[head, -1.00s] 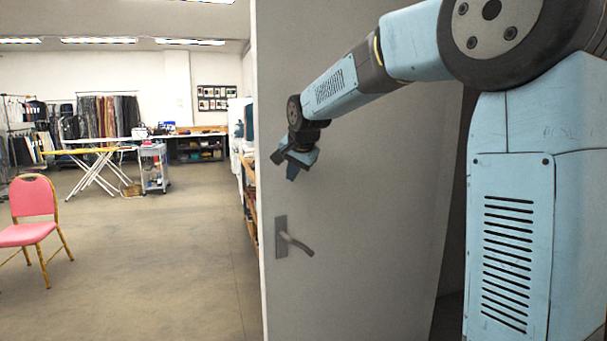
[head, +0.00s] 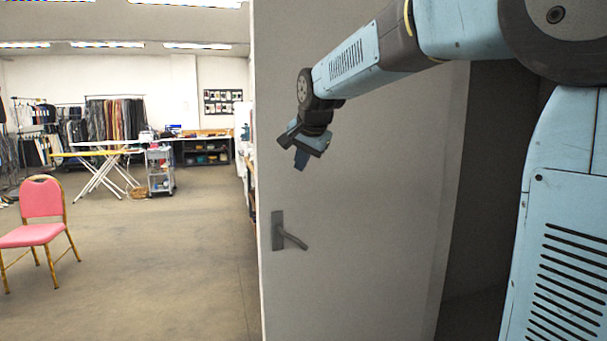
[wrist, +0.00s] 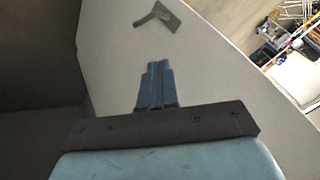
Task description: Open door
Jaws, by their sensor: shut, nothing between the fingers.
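The white door (head: 365,230) stands ajar, with its free edge at the left and open floor beyond that edge. Its grey lever handle (head: 291,238) sits on a plate near the free edge. My gripper (head: 300,163) is above the handle, apart from it, pointing down with its fingers shut and empty. In the wrist view, the closed fingers (wrist: 156,82) point toward the door face (wrist: 215,75), and the handle (wrist: 158,16) lies ahead of them near the top, with a clear gap between.
A pink chair (head: 40,222) stands on the open floor at the left. Ironing boards (head: 95,160), a grey trolley (head: 160,170) and clothes racks (head: 115,118) are farther back. A dark gap (head: 485,190) lies right of the door.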

